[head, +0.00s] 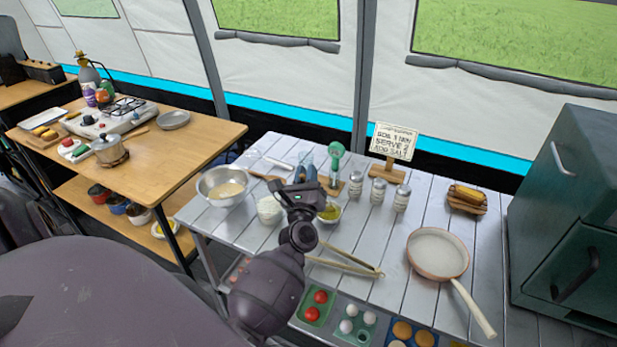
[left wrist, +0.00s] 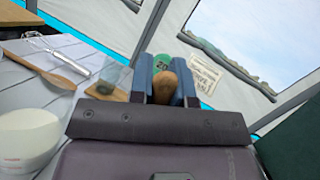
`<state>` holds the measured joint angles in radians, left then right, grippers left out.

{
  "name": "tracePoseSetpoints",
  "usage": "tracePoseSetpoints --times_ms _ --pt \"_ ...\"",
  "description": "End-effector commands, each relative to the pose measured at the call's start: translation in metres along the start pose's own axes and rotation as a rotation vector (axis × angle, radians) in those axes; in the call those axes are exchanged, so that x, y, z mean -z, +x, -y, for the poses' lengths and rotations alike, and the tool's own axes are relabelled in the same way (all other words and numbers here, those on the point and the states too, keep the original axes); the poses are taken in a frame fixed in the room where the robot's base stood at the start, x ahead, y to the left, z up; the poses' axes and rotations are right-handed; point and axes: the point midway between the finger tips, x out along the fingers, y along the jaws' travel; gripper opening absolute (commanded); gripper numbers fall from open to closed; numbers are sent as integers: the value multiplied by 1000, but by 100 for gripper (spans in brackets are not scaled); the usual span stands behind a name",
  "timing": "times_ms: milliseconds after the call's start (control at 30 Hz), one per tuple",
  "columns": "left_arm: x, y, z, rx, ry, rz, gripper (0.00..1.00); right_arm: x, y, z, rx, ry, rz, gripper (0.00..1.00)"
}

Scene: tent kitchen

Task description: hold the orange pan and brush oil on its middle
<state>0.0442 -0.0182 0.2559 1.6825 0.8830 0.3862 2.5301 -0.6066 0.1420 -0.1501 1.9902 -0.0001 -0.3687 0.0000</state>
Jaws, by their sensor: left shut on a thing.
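The orange pan (head: 425,271) rests on the right part of the table, with a pale inside and a cream handle pointing toward the lower right. My left gripper (head: 305,170) is over the middle of the table, left of the pan and apart from it. In the left wrist view its blue fingers (left wrist: 166,80) are shut on a brown, rounded wooden piece (left wrist: 178,75). This looks like the brush handle; its other end is hidden. A small bowl of yellow-green oil (head: 329,212) sits just right of my left wrist. My right gripper is in neither view.
A green upright utensil (head: 336,152) stands behind the gripper. Several shakers (head: 378,191) and a sign (head: 394,142) stand between gripper and pan. Tongs (head: 345,265) lie in front, above food bins. A dark green cabinet (head: 570,210) bounds the right. A metal bowl (head: 207,187) stands left.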

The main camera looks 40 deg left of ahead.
Motion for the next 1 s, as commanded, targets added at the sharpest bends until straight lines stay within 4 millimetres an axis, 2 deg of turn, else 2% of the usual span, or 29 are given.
tracePoseSetpoints --times_ms 267,600,1000 --pt "-2 1 1 0 0 1 0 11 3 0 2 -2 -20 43" --pt "-21 8 8 0 -1 2 0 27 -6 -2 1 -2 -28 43" --pt "-44 17 17 0 -1 1 0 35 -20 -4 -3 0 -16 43"
